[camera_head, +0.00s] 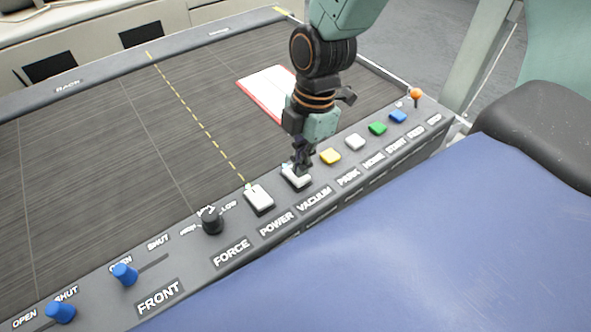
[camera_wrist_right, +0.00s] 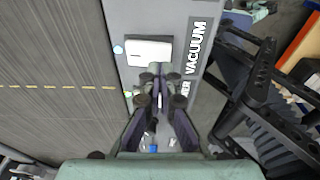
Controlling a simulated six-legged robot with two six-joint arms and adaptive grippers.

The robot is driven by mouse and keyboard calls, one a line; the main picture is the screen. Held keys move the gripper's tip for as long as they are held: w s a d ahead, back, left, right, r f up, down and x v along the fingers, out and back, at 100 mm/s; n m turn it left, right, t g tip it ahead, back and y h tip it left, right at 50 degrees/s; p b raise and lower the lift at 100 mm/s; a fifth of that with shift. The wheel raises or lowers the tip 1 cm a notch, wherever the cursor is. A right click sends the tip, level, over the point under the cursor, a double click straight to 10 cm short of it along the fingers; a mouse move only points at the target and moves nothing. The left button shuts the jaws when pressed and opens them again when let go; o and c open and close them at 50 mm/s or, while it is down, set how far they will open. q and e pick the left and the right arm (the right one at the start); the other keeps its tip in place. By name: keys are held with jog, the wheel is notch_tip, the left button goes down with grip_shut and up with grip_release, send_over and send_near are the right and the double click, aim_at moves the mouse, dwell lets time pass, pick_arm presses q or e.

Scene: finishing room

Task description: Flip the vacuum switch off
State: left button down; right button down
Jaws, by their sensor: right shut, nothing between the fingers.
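The vacuum switch (camera_head: 295,180) is a white rocker in a dark frame on the sloping front panel, above the label VACUUM. It also shows in the wrist view (camera_wrist_right: 149,52), with a small pale-blue light (camera_wrist_right: 118,49) beside it. My right gripper (camera_head: 302,168) is shut and empty, pointing down at this switch and hiding part of it. In the wrist view its fingertips (camera_wrist_right: 158,74) overlap the switch's lower edge. I cannot tell whether they press on it. My left gripper is not in view.
The white power switch (camera_head: 259,197) and black force knob (camera_head: 211,220) stand to the left. Yellow (camera_head: 330,156), white, green and blue buttons run to the right. A red-edged white sheet (camera_head: 264,88) lies on the dark bed. Blue levers (camera_head: 124,274) stand at lower left.

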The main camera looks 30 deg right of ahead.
aim_at(302, 178)
jog(key=shift+d+f, duration=0.2)
jog(key=shift+s+a, duration=0.1)
jog(key=shift+s, duration=0.05)
jog(key=shift+f, duration=0.2)
jog(key=shift+f+b, duration=0.2)
jog(key=shift+b, duration=0.15)
jog(key=shift+f, duration=0.1)
jog(key=shift+f, duration=0.3)
dwell(0.4)
notch_tip(302, 178, up, 7)
jog(key=p, duration=0.6)
jog(key=shift+r+p, duration=0.1)
jog(key=shift+p, duration=0.2)
